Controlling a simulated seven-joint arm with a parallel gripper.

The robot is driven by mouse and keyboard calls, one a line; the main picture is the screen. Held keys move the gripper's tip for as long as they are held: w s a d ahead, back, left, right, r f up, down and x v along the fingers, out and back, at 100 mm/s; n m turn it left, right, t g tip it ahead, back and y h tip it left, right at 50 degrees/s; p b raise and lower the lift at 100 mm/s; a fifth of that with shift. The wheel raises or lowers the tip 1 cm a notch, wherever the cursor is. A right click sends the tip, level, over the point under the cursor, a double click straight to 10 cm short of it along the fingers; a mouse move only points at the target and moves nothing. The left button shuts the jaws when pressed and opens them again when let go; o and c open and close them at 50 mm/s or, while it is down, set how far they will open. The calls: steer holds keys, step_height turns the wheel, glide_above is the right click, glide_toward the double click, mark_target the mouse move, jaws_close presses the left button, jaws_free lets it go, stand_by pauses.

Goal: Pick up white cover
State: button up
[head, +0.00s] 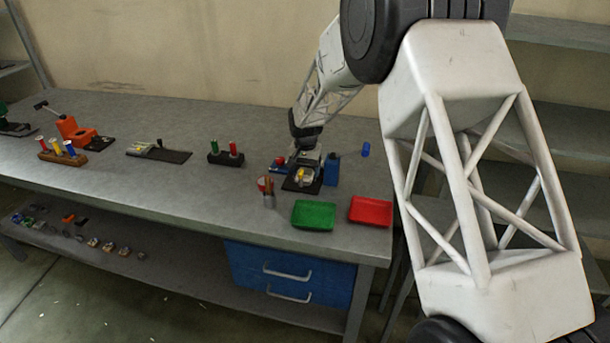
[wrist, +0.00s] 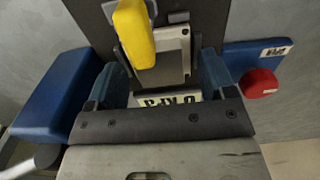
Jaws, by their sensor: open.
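The white cover (wrist: 173,60) lies on a dark base plate (wrist: 205,20) in the wrist view. A yellow part (wrist: 134,34) sits over its upper left. My gripper (wrist: 165,85) is open, with one blue-grey finger on each side of the cover's lower part. I cannot tell whether the fingers touch it. A white strip with dark lettering (wrist: 168,98) shows between the fingers. In the head view my gripper (head: 303,158) is low over the dark plate, where the yellow part (head: 301,174) shows; my arm partly hides this spot.
A blue block (wrist: 58,95) stands close at the left in the wrist view, and a red round piece (wrist: 259,83) lies at the right. In the head view a green tray (head: 313,228) and a red tray (head: 350,218) sit at the table's front edge. A blue cylinder (head: 366,149) stands behind.

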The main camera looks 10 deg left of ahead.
mark_target(305, 171)
steer(key=c, duration=1.2)
steer(key=shift+o, duration=0.2)
steer(key=shift+r, duration=0.1)
step_height(305, 171, up, 10)
stand_by(0.4)
